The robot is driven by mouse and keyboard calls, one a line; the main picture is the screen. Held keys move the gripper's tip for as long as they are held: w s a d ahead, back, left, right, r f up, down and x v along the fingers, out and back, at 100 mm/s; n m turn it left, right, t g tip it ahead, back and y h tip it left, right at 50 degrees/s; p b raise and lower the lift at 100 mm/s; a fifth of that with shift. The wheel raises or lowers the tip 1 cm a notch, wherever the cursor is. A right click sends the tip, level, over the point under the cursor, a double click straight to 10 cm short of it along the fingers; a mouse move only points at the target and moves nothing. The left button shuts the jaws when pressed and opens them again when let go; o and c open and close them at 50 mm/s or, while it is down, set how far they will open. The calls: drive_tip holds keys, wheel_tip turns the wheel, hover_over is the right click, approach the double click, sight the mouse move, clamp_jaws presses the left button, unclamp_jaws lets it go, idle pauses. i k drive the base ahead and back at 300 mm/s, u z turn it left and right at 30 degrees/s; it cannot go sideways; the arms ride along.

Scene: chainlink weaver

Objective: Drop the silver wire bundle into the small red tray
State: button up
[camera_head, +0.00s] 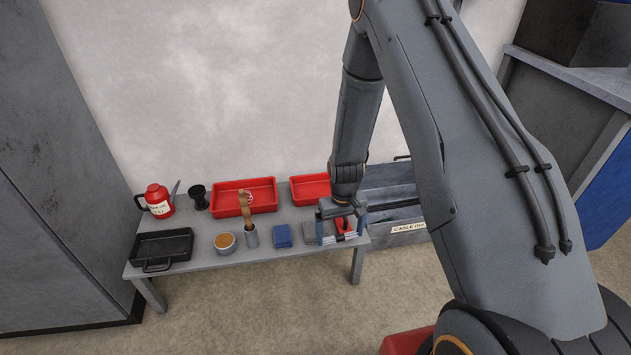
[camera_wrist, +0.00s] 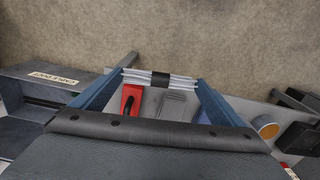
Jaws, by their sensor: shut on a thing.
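The silver wire bundle (camera_wrist: 181,82) is a straight silver bunch with a black band round its middle. My gripper (camera_wrist: 160,79) is shut on it, with one blue finger at each end. In the head view my gripper (camera_head: 342,236) hangs over the front right of the grey table, holding the bundle crosswise above a red-handled tool (camera_wrist: 131,98) and a grey flat item (camera_wrist: 176,103). The small red tray (camera_head: 308,189) stands at the back of the table, behind and left of my gripper. My arm hides its right end.
A larger red tray (camera_head: 230,207) stands left of the small one. A blue block (camera_head: 282,236), brush cup (camera_head: 251,238), orange-topped tin (camera_head: 224,244), black pan (camera_head: 160,247), red can (camera_head: 158,201) and black funnel-shaped cup (camera_head: 198,196) share the table. A grey labelled bin (camera_head: 390,238) adjoins its right.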

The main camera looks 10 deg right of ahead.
sight(319, 193)
drive_tip(key=i, duration=1.1)
